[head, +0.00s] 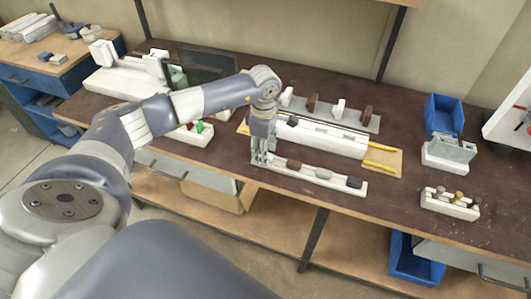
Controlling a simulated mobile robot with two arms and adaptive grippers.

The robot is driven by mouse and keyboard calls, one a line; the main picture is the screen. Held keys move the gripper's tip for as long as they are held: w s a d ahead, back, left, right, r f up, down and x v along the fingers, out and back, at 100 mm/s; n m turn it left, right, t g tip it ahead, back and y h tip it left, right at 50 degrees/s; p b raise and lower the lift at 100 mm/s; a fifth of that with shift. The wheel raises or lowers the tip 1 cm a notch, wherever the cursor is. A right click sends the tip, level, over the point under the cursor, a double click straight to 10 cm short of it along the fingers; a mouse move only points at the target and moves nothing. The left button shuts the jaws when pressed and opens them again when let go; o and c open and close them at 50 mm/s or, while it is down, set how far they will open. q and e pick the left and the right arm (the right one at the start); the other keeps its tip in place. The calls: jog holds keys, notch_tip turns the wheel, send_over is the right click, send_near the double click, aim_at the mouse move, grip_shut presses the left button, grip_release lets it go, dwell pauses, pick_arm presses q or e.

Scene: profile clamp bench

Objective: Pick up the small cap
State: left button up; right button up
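My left gripper (262,160) points down at the left end of a long white tray (334,187) near the bench's front edge. Its fingers are small here, and I cannot tell whether they are open or shut, or whether they touch anything. Several small cap-like pieces sit in a row in the tray: a brown one (293,164), a grey-brown one (323,173) and a dark grey one (354,182). I cannot tell which is the small cap. The gripper hides the tray's left end. My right gripper is not in view.
Behind the tray lies a long white profile fixture (330,141) on a board with yellow strips (380,168). A rack of brown and white blocks (330,112) stands farther back. At right are a blue bin (443,114) and a white holder with knobs (449,205).

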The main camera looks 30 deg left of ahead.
pick_arm(q)
jog(key=shift+f, duration=0.6)
jog(key=c, duration=0.8)
